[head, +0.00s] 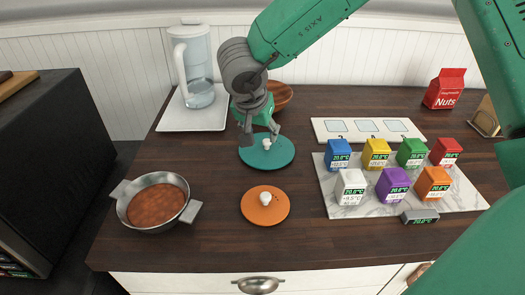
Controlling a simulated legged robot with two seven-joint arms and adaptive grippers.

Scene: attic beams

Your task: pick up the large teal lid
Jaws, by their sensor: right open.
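The large teal lid (266,153) lies flat on the dark wooden counter, a little left of its middle, with a small white knob on top. My right gripper (261,137) points down over the lid, open, its fingers close to the knob. I cannot tell whether a finger touches it. The gripper hides part of the lid's far edge. My left gripper is not in view.
An orange lid (260,212) lies nearer the front edge. A pot (151,202) stands at left, a glass pitcher (199,75) on a white tray at back left, and a wooden bowl (281,95) behind my gripper. Several colored blocks (376,154) stand on a marble board (330,205) at right.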

